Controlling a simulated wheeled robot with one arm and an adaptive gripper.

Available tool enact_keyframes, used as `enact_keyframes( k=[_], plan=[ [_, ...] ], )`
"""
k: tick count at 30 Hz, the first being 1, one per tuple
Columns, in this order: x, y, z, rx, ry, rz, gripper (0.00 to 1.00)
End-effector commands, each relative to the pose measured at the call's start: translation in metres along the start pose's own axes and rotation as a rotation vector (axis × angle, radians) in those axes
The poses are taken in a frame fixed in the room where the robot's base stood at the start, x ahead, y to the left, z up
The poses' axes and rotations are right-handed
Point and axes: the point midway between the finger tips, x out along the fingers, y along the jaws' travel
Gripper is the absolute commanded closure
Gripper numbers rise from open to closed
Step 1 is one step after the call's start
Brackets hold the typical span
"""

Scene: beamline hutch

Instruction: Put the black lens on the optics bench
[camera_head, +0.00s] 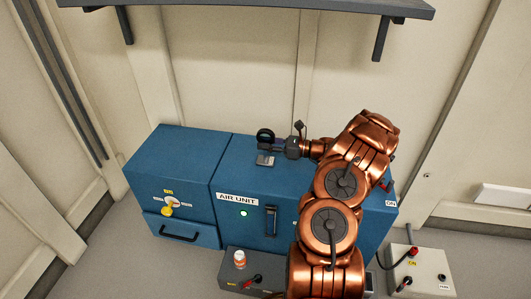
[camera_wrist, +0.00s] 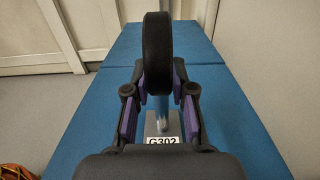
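The black lens (camera_wrist: 158,55) is a dark round ring on a thin post, with a grey base labelled G302 (camera_wrist: 163,141). It stands upright on top of the blue AIR UNIT cabinet; in the head view the lens (camera_head: 265,137) is left of my gripper (camera_head: 281,147). In the wrist view, my gripper (camera_wrist: 159,108) is open, with its purple pads on either side of the post below the ring. Gaps show between the pads and the post. I cannot tell which surface is the optics bench.
A grey shelf (camera_head: 250,4) hangs on the wall above. A grey box (camera_head: 232,262) and a pale switch box (camera_head: 425,267) stand in front. The cabinet top left of the lens is clear.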

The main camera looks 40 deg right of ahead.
Motion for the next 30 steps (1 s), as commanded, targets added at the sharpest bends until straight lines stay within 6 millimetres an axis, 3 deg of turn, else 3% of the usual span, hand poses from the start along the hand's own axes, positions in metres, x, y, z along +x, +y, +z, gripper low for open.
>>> enact_keyframes(
  k=[6, 22, 30],
  plan=[
    [0.0, 0.0, 0.0, 0.0, 0.0, 0.0, 1.0],
    [0.0, 0.0, 0.002, 0.0, 0.0, 0.0, 1.0],
    [0.0, -0.001, 0.03, -0.005, -0.001, -0.001, 1.0]
  ],
)
